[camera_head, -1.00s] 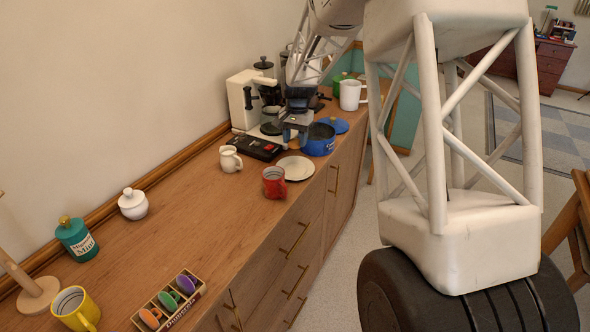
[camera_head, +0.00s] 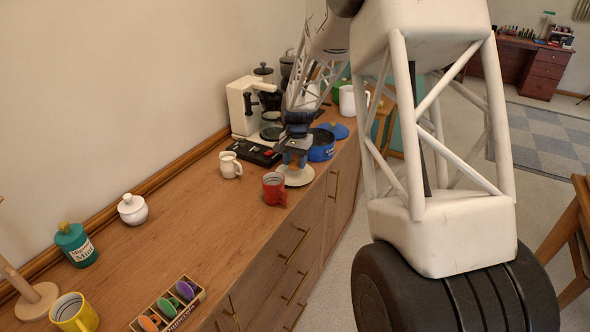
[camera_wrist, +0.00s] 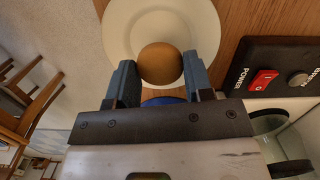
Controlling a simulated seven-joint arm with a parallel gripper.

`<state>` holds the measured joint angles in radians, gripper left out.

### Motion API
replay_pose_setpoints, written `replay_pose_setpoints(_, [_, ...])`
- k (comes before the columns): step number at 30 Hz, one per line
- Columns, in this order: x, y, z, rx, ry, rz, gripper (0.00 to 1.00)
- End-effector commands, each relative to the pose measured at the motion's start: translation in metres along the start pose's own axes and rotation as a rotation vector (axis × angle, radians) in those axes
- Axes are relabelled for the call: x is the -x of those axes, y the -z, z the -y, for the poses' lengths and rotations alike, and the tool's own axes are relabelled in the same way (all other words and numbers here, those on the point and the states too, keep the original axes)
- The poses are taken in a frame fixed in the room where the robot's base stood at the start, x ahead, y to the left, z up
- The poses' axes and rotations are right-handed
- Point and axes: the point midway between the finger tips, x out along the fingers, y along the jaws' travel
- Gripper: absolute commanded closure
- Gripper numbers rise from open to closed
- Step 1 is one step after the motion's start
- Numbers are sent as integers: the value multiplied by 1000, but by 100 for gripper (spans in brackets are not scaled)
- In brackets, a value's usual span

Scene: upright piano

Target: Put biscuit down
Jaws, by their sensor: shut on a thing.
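A round brown biscuit (camera_wrist: 160,63) sits between the two fingers of my gripper (camera_wrist: 160,82) in the wrist view. My gripper (camera_head: 295,162) is shut on it, directly over a white plate (camera_head: 299,178) on the wooden counter. I cannot tell whether the biscuit touches the plate. In the head view my gripper mostly hides the biscuit.
A red mug (camera_head: 275,188) stands close in front of the plate. A blue pot (camera_head: 321,146) is just behind it, and a black switch box (camera_head: 252,152) and a cream jug (camera_head: 230,164) are to the left. A coffee machine (camera_head: 245,104) stands against the wall.

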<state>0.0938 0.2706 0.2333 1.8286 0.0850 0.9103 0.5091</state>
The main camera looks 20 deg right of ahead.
Motion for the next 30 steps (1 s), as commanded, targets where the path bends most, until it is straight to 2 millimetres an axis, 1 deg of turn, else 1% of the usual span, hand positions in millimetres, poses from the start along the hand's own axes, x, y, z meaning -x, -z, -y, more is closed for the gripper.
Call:
replay_pose_setpoints(6, [-23, 2, 0, 0, -2, 3, 58])
replay_pose_setpoints(10, [-33, 3, 0, 0, -1, 2, 58])
replay_pose_setpoints(24, [-38, 4, 0, 0, -1, 1, 58])
replay_pose_setpoints(25, [-38, 4, 0, 0, -1, 1, 51])
replay_pose_setpoints(27, [-37, 4, 0, 0, -1, 1, 42])
replay_pose_setpoints(30, [-37, 4, 0, 0, -1, 1, 42])
